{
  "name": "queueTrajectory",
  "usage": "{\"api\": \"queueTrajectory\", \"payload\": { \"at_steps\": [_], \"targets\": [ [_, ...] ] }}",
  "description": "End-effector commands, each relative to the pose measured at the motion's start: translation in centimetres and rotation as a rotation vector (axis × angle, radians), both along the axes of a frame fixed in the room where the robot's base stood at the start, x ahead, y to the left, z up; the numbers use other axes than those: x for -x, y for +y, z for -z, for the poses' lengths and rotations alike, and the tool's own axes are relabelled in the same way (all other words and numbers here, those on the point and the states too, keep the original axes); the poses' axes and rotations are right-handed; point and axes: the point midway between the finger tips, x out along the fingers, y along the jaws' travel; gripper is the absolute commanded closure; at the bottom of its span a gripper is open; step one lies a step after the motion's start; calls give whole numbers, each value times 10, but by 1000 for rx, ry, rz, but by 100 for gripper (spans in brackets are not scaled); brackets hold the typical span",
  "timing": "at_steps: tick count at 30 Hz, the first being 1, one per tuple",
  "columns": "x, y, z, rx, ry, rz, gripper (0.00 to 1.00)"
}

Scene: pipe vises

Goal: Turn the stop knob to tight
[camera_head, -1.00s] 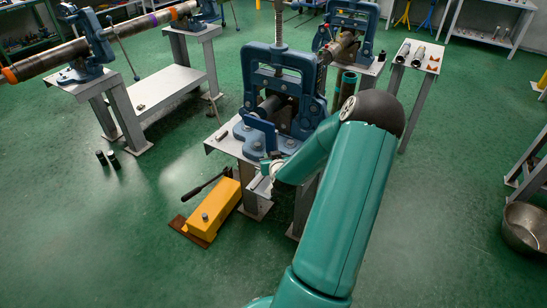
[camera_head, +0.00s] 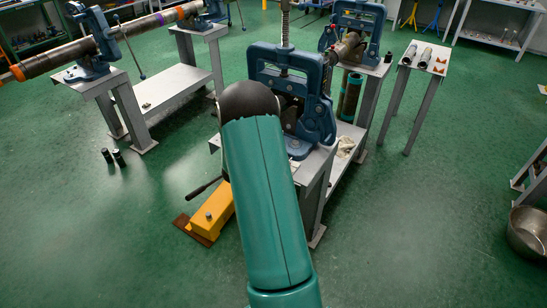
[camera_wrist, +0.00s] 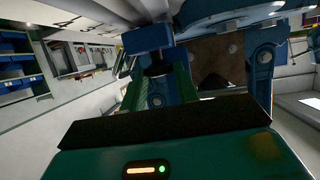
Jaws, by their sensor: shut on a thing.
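The blue pipe vise (camera_head: 317,98) stands on a grey stand in the middle of the head view. My arm covers its front left part, and my gripper is hidden there. In the wrist view, my gripper (camera_wrist: 161,92) reaches up to the vise frame (camera_wrist: 263,62), its green fingers closed around a small blue part. I take this part to be the stop knob (camera_wrist: 160,97). A dark stem and a blue block (camera_wrist: 147,38) sit just above the fingers. The knob is mostly hidden, so its turn and tightness cannot be read.
A yellow box with a lever (camera_head: 212,212) lies on the floor left of my arm. Another vise with a long pipe (camera_head: 62,60) stands at the left. A small table (camera_head: 427,57) with pipe pieces is at the right.

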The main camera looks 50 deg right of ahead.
Motion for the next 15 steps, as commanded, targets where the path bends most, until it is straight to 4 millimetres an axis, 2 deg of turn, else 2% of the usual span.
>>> {"api": "queueTrajectory", "payload": {
  "at_steps": [6,15],
  "targets": [
    [-6,1,0,0,-3,159,92],
    [-8,0,1,-4,-1,288,92]
  ]
}}
